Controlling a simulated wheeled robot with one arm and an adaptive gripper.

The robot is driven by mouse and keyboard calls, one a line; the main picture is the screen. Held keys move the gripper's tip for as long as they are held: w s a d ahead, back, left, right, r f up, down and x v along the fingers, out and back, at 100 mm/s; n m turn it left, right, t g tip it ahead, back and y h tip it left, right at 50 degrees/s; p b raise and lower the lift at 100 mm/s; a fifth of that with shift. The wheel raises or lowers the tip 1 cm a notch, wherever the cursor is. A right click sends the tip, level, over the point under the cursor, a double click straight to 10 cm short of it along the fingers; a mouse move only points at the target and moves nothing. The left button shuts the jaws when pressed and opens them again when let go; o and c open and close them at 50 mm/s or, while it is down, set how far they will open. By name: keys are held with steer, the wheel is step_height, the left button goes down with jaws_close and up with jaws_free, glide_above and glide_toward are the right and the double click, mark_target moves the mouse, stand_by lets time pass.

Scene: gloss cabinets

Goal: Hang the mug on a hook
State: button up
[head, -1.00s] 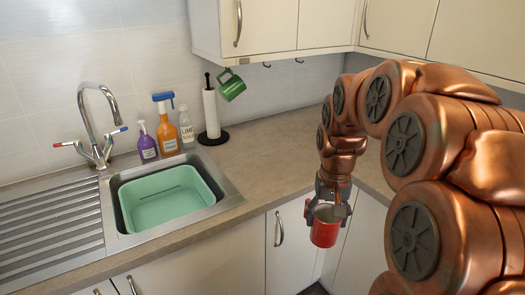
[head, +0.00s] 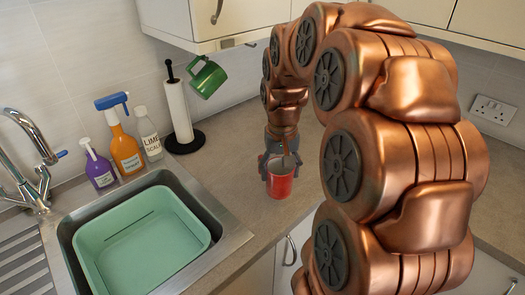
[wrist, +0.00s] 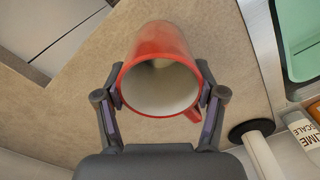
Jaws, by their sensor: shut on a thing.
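My gripper (head: 279,163) is shut on a red mug (head: 281,187) with a pale inside, and the mug is above the counter near its front edge. In the wrist view the fingers of my gripper (wrist: 160,98) clasp the red mug (wrist: 158,40) from both sides. Its open mouth faces the wrist camera, and part of the handle shows at its lower right. A green mug (head: 208,79) hangs tilted under the wall cabinet. A small dark hook (head: 250,44) shows under the cabinet to its right. My arm hides the underside further right.
A paper towel roll (head: 178,112) stands below the green mug. Purple (head: 99,169), orange (head: 125,150) and white (head: 149,135) bottles stand behind the sink with its green basin (head: 140,245). The counter (head: 228,150) between roll and red mug is clear.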

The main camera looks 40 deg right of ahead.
steer(key=shift+w+d+f+p, duration=0.7)
steer(key=shift+w+d+p, duration=0.5)
steer(key=shift+w, duration=0.95)
steer(key=shift+w+d+f+p, duration=0.7)
steer(key=shift+w+d+p, duration=0.45)
steer(key=shift+w, duration=1.05)
steer(key=shift+w+d+f+p, duration=0.7)
steer(key=shift+w+d+p, duration=0.5)
steer(key=shift+w, duration=0.95)
steer(key=shift+d+f, duration=0.1)
steer(key=shift+f, duration=0.25)
steer(key=shift+f+b, duration=0.15)
steer(key=shift+b, duration=0.2)
steer(key=o, duration=1.7)
step_height(320, 180, up, 12)
steer(key=b, duration=0.3)
